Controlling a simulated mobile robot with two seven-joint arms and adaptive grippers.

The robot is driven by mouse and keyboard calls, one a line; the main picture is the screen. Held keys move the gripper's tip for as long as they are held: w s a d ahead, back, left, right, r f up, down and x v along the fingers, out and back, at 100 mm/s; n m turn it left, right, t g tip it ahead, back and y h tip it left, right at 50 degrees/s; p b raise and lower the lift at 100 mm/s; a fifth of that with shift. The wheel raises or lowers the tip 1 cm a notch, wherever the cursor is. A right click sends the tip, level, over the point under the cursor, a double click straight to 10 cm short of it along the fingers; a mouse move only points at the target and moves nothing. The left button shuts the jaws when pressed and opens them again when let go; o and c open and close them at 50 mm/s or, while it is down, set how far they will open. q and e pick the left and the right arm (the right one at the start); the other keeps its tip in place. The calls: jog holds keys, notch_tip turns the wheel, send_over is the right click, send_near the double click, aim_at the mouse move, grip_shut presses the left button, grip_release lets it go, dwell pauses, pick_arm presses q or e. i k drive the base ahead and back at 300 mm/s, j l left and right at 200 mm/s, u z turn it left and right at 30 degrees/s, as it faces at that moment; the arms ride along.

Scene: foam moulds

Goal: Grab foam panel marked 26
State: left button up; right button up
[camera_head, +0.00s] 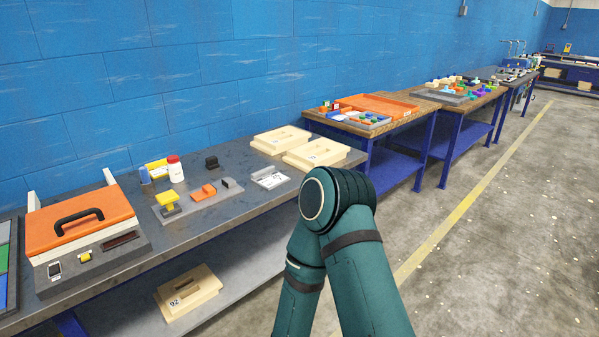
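Three cream foam panels with slots are in the head view. One panel (188,292) lies on the lower shelf under the near table, with a dark mark that reads like 92 from here. It could be a 26 seen upside down; I cannot tell. Two more panels, a back one (281,140) and a front one (315,153), lie side by side at the far right end of the tabletop. Their marks are too small to read. Neither of my grippers is in view; only one of my teal arms shows at the bottom middle.
The near table (245,203) carries an orange-lidded case (80,222) at left, a grey tray with small parts (200,203), and a white bottle (175,169). A second table (410,117) with an orange tray stands beyond. The floor on the right is clear.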

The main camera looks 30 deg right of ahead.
aim_at(273, 142)
jog(key=i+l+z, duration=0.35)
jog(key=l, duration=0.15)
jog(key=i+l+z, duration=0.3)
jog(key=l, duration=0.15)
jog(key=i+l, duration=0.2)
jog(key=i, duration=0.25)
jog(key=i+l, duration=0.2)
jog(key=i, duration=0.2)
jog(key=i+l, duration=0.2)
jog(key=i, duration=0.25)
